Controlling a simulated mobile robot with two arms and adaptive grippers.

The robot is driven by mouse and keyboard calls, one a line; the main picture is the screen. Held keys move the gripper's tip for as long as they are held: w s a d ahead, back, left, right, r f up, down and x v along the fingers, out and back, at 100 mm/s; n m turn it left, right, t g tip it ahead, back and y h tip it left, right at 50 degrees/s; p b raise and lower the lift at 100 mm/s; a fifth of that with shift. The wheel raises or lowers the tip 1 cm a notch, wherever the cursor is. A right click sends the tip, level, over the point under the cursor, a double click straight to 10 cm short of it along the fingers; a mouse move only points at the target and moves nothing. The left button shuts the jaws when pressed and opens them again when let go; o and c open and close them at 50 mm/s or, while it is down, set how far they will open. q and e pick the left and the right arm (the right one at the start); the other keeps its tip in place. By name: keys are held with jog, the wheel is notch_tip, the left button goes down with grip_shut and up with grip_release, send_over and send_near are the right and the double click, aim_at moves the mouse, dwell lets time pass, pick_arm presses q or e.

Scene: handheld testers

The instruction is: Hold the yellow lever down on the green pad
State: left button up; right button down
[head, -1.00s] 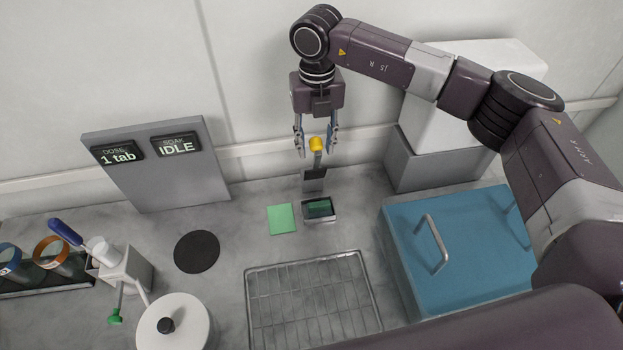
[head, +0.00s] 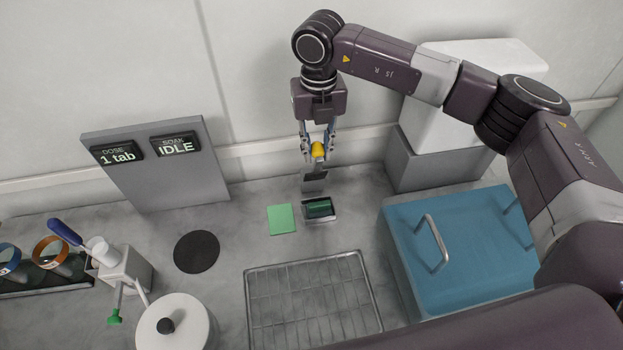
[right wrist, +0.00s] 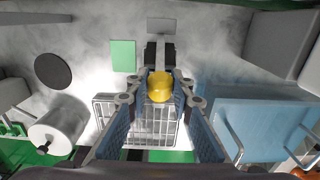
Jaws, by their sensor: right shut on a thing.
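The yellow lever's knob (head: 318,149) tops a short grey stem behind a small tray with a dark green block in it (head: 319,208). The lever stands raised, with its knob well above the tray. My right gripper (head: 318,155) is shut on the knob, one finger on each side. The knob (right wrist: 160,87) also shows between the blue-padded fingers in the right wrist view. A flat light green pad (head: 281,219) lies on the counter just left of the tray; nothing rests on it. My left gripper is not in view.
A wire rack (head: 313,300) lies in front of the tray. A blue lidded box (head: 465,235) stands at right. A black disc (head: 196,251), a white lidded pot (head: 175,325) and a panel reading "1 tab" and "IDLE" (head: 160,180) are at left.

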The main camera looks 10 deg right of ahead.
jog(key=shift+s+f, duration=0.2)
jog(key=shift+s, duration=0.5)
jog(key=shift+s+f, duration=0.25)
jog(key=shift+s, duration=0.4)
jog(key=shift+s+f, duration=0.25)
jog(key=shift+s, duration=0.4)
jog(key=shift+b, duration=0.3)
jog(key=shift+s+f+b, duration=0.25)
jog(key=shift+s+f, duration=0.1)
jog(key=shift+s, duration=0.25)
jog(key=shift+s+f+b, duration=0.2)
jog(key=shift+s+f, duration=0.15)
jog(key=shift+s, duration=0.25)
jog(key=shift+s+f, duration=0.1)
jog(key=shift+s+f+b, duration=0.7)
jog(key=shift+s+f, duration=0.15)
jog(key=shift+s, duration=0.2)
jog(key=shift+f, duration=0.1)
